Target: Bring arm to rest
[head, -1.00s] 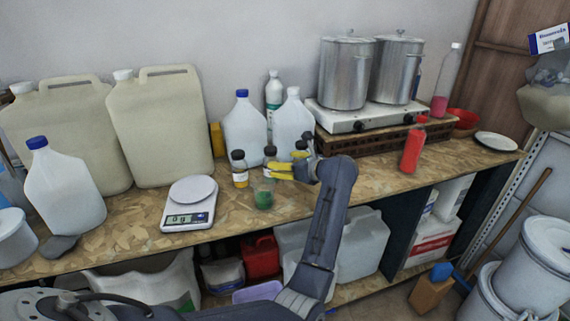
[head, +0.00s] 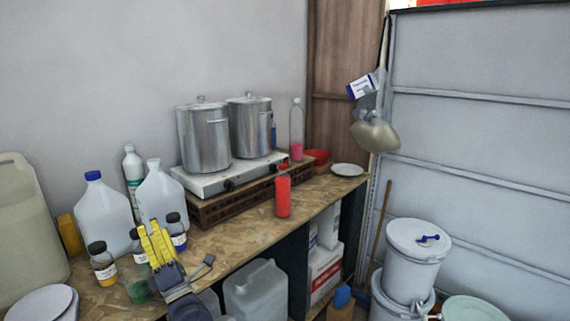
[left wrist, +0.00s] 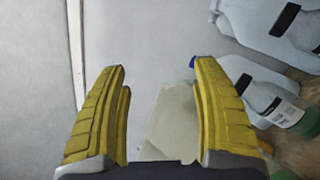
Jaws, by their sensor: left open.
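My left gripper (head: 157,238) is open and empty, its yellow fingers pointing upward at the front of the wooden workbench (head: 230,236). It overlaps the small dark-capped bottles in the head view; the exact gap to them cannot be told. In the left wrist view the two yellow fingers (left wrist: 160,66) stand wide apart with nothing held between them. Beyond them are a pale wall and the beige canister (left wrist: 172,125). My right gripper is not in view.
Small bottles (head: 102,265), a green beaker (head: 139,289) and white jugs (head: 104,215) stand close around the left gripper. Steel pots (head: 204,139) sit on a stove farther back. A red bottle (head: 283,195) stands near the bench's front edge. White buckets (head: 413,262) stand at right.

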